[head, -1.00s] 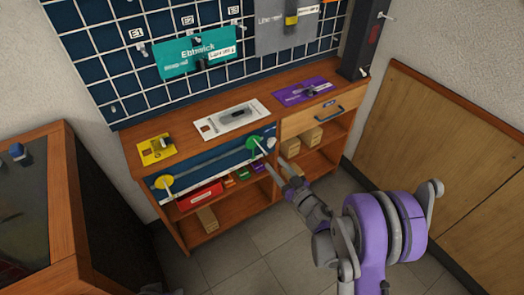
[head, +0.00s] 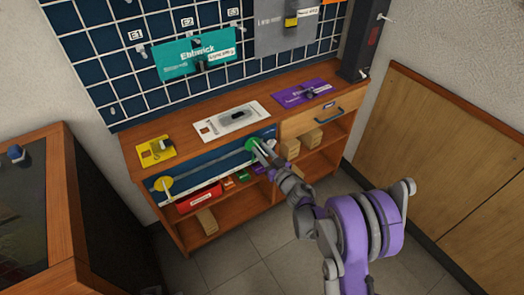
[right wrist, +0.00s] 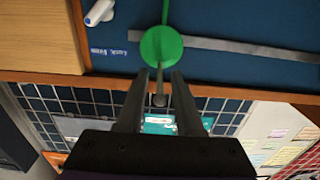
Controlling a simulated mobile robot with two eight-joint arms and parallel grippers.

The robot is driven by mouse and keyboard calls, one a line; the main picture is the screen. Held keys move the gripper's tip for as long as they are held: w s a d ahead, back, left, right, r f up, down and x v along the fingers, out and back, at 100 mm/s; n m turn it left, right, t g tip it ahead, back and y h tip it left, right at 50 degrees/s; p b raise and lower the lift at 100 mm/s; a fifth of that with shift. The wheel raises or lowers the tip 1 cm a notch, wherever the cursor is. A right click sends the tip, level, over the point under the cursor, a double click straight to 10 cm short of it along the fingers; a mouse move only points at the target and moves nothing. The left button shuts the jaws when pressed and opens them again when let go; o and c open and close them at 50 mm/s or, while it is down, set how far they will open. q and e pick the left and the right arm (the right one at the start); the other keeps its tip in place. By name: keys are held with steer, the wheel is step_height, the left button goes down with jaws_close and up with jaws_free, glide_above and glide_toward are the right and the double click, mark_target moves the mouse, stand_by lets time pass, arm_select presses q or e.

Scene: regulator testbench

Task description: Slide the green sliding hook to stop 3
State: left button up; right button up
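The green sliding hook (head: 252,145) sits near the right end of a grey rail on the blue front panel (head: 212,160) of the wooden bench. In the right wrist view the hook shows as a green disc (right wrist: 161,48) with a thin grey peg sticking out toward me. My right gripper (head: 262,149) is at the hook. Its two fingers (right wrist: 158,95) are open, one on each side of the peg, with visible gaps. Stop labels are not readable. My left gripper is not in view.
A yellow round hook (head: 163,184) is at the rail's left end. Yellow (head: 155,151), white (head: 231,119) and purple (head: 303,92) plates lie on the bench top. Shelves below hold a red box (head: 199,197) and wooden blocks. A dark-topped cabinet (head: 72,160) stands at left.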

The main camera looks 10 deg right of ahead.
jaws_close()
stand_by(1.2)
